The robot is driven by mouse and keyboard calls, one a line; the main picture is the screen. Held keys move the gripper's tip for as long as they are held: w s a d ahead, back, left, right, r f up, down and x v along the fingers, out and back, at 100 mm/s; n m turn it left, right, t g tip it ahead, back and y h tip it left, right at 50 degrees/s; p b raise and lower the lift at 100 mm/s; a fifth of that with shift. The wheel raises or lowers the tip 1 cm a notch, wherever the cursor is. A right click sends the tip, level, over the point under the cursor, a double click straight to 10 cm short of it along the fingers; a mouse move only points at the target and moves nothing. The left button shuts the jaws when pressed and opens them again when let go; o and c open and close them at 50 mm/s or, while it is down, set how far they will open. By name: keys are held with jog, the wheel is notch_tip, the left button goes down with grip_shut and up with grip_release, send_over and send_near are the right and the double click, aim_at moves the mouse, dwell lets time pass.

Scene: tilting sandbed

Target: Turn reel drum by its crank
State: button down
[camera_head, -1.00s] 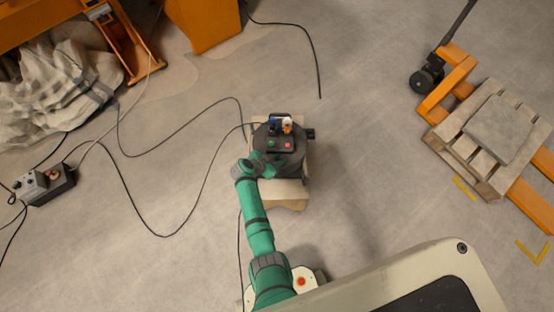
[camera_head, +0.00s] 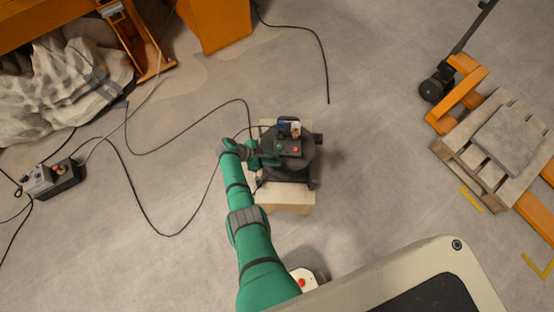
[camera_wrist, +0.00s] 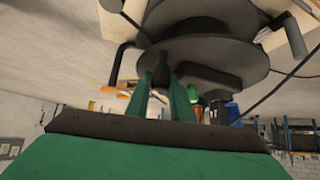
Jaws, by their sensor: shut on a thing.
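The dark grey reel drum (camera_head: 308,160) stands on a pale board in the middle of the head view. A dark box with a green and a red button sits over its top. In the wrist view the drum's round flange (camera_wrist: 225,55) fills the upper middle. My gripper (camera_head: 268,160) is at the drum's left side in the head view. In the wrist view its two green fingers (camera_wrist: 162,85) are shut around the dark crank grip (camera_wrist: 161,68). The rest of the crank is largely hidden by the fingers and the drum.
Black cables (camera_head: 178,232) lie on the floor left of the reel. A grey control box (camera_head: 55,180) lies at the far left. A pallet truck with a wooden pallet (camera_head: 470,157) stands at the right. The floor between reel and pallet is clear.

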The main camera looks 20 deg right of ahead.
jog(key=shift+w+a, duration=0.1)
jog(key=shift+a, duration=0.05)
dwell(0.3)
jog(key=c, duration=1.6)
grip_release()
jog(key=shift+o, duration=0.2)
